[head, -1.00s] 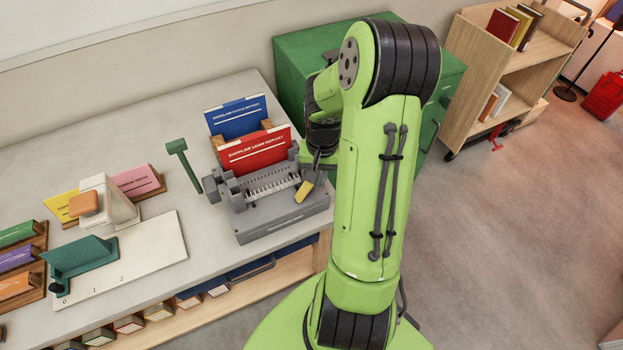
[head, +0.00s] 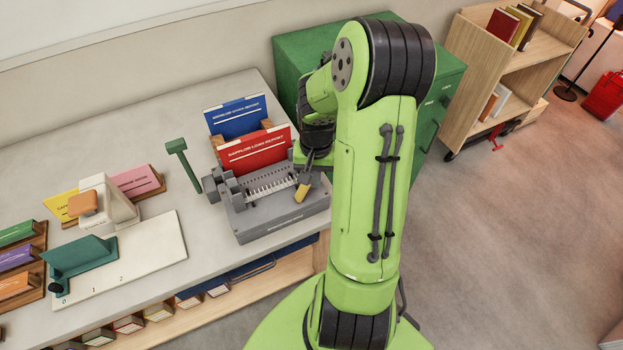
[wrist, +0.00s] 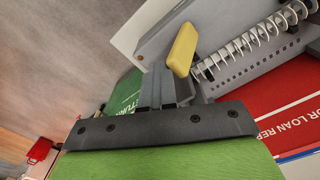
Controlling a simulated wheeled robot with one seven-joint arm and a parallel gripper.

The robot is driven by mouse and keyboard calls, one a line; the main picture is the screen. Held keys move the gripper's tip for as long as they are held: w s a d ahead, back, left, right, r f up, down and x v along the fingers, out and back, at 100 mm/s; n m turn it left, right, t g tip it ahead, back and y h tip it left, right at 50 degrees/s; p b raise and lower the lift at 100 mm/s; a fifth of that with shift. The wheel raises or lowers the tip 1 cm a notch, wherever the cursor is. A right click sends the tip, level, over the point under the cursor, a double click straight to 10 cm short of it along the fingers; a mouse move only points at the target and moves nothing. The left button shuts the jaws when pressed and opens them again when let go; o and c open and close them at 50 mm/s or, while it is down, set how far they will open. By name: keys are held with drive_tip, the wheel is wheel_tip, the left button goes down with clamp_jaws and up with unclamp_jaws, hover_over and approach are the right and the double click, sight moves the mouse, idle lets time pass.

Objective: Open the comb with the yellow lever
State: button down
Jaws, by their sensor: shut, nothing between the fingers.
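The grey binding machine (head: 282,216) sits on the table with a white comb (head: 272,184) along its top. The comb shows as white rings in the wrist view (wrist: 262,32). The yellow lever (head: 303,191) is at the machine's right end and is tilted. It appears large in the wrist view (wrist: 182,48), just beyond my fingers. My gripper (head: 312,168) is shut and empty, right at the lever. In the wrist view its fingers (wrist: 165,82) are together beside the lever's base; I cannot tell whether they touch it.
Red (head: 254,150) and blue (head: 236,118) report covers stand behind the machine. A green cabinet (head: 300,50) stands behind my arm. A white board with a teal holder (head: 80,255) lies at the left front.

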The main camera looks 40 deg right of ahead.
drive_tip(key=shift+a+f, duration=0.1)
drive_tip(key=shift+a, duration=0.4)
